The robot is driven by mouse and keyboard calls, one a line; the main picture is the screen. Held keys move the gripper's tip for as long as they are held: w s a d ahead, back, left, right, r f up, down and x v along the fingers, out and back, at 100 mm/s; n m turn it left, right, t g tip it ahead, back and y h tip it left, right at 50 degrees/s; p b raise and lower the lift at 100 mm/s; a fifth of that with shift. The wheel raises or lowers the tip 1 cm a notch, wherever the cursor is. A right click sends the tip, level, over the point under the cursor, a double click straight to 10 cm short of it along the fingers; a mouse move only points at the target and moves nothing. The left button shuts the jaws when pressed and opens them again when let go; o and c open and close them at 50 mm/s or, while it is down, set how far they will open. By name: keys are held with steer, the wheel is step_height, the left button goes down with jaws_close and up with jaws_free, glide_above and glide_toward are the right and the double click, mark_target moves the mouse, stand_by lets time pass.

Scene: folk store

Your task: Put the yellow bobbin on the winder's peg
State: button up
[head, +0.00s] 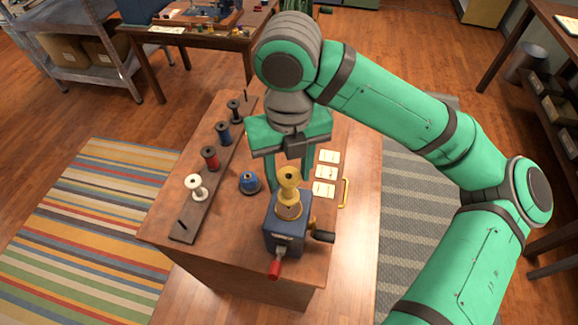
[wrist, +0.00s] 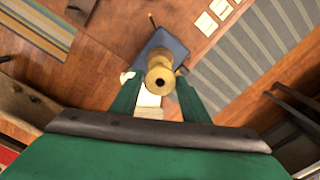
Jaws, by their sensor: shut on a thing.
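The yellow bobbin (head: 289,176) is upright between the fingertips of my gripper (head: 287,183), which is shut on it. It is over the top of the blue winder (head: 286,236), in line with the brass-coloured part there. I cannot tell whether it touches the winder or hangs just above it. In the wrist view the bobbin (wrist: 160,76) shows end-on with a dark hole, between the two green fingers of my gripper (wrist: 160,92). The winder (wrist: 164,41) lies beyond it. The winder's peg is hidden. The winder has a red handle (head: 275,268) and a dark knob (head: 323,237).
A dark rack (head: 183,228) at the table's left holds white, red, blue and black bobbins. A blue-topped round item (head: 249,182) stands left of the winder. White cards (head: 325,172) and a yellow handle (head: 344,192) are at the right. The table (head: 200,250) is clear at front left.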

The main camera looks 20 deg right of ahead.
steer(key=shift+f, duration=2.25)
steer(key=o, duration=0.8)
steer(key=shift+o, duration=0.2)
step_height(320, 180, up, 11)
steer(key=shift+s+f, duration=0.1)
steer(key=shift+f, duration=0.05)
